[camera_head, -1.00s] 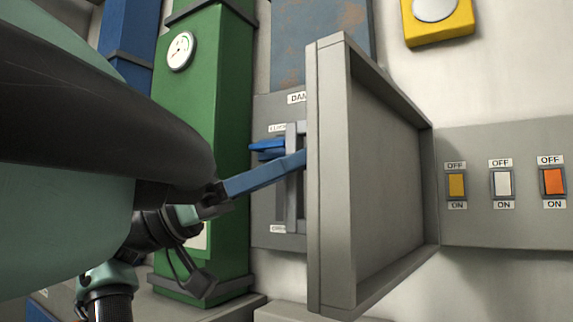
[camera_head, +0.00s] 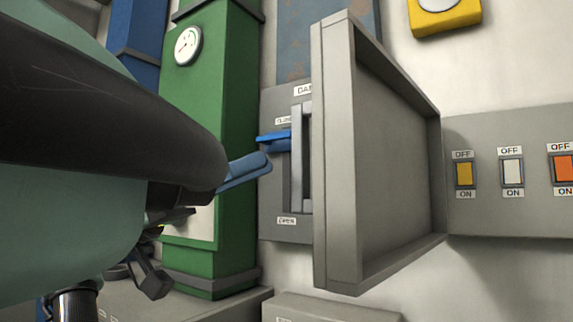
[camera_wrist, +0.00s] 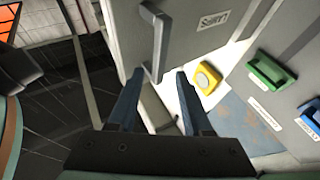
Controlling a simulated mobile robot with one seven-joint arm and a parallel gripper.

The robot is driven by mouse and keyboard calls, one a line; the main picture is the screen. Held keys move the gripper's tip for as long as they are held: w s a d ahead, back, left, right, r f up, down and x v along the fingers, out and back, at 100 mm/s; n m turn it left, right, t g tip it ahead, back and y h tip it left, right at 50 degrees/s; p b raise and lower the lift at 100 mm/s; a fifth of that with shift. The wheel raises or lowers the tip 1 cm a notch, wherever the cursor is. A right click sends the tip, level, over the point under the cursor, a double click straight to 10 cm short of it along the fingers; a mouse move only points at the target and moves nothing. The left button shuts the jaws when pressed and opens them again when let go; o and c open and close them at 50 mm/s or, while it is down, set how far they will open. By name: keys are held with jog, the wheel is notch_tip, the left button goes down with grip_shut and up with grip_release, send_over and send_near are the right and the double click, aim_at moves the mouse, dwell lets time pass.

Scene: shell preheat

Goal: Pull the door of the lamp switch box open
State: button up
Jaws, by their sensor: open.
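The grey door (camera_head: 395,160) of the lamp switch box stands swung out from the wall, roughly square to it, its inner side facing the head camera. The switch box (camera_head: 505,217) shows a yellow, a white and an orange switch between OFF and ON labels. In the wrist view, the door's outer face (camera_wrist: 190,55) carries a grey bar handle (camera_wrist: 158,45) and a small label. My gripper (camera_wrist: 159,75) is open and empty, its blue fingers either side of the handle's near end, with no visible contact. In the head view, one blue finger (camera_head: 245,172) shows left of the door; my arm hides the rest.
Behind the door is a grey panel (camera_head: 270,215) with a blue lever (camera_head: 272,136). A green column (camera_head: 215,110) with a gauge stands left of it. A yellow box with a round button (camera_head: 446,15) is on the wall above. The wrist view also shows a green handle (camera_wrist: 270,70).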

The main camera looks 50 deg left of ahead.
jog(key=v, duration=0.6)
jog(key=shift+b, duration=0.45)
